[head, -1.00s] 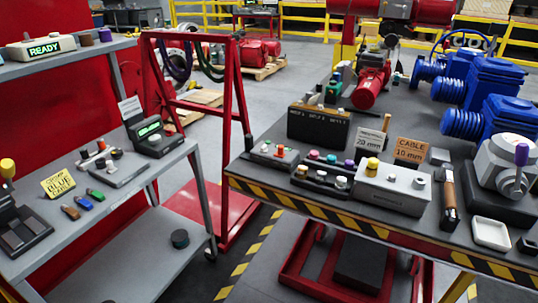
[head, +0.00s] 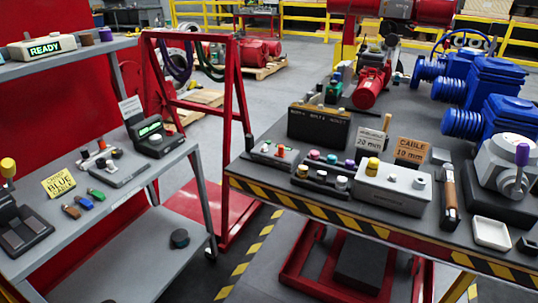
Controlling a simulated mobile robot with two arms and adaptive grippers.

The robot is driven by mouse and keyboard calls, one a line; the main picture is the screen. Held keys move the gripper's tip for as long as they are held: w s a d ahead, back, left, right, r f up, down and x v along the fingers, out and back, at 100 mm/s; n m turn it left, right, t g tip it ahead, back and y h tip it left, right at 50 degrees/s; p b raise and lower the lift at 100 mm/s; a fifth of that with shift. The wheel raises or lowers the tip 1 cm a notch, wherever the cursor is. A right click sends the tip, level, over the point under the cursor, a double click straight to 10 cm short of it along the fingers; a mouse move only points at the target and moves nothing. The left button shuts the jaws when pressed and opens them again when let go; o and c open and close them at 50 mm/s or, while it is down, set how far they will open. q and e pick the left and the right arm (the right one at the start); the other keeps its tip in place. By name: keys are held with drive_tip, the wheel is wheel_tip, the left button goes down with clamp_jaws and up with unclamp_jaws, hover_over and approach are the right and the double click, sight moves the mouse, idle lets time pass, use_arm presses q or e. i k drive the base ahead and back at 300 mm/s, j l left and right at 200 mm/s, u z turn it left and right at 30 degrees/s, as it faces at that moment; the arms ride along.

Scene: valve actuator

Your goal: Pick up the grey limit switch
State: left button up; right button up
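I cannot tell for sure which thing is the grey limit switch. A light grey rounded housing with a purple-topped stem (head: 505,165) stands on a dark base at the right of the striped table. A small grey block (head: 440,156) sits left of it, behind a tool with a brown handle (head: 448,188). A long grey box with a yellow knob (head: 394,188) stands at the table's front edge. Neither of my grippers is in view.
The workbench (head: 300,209) has a black-and-yellow front edge. It carries a black bin (head: 319,127), a tray of coloured knobs (head: 323,175), a white dish (head: 491,233) and blue actuators (head: 489,117).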

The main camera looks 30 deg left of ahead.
sight(288, 164)
drive_tip(key=i+j, duration=0.25)
drive_tip(key=j, duration=0.15)
drive_tip(key=i+j, duration=0.2)
drive_tip(key=j, duration=0.2)
drive_tip(key=i+j, duration=0.25)
drive_tip(key=j, duration=0.15)
drive_tip(key=i+j, duration=0.2)
drive_tip(key=j, duration=0.2)
drive_tip(key=i+j, duration=0.25)
drive_tip(key=j, duration=0.15)
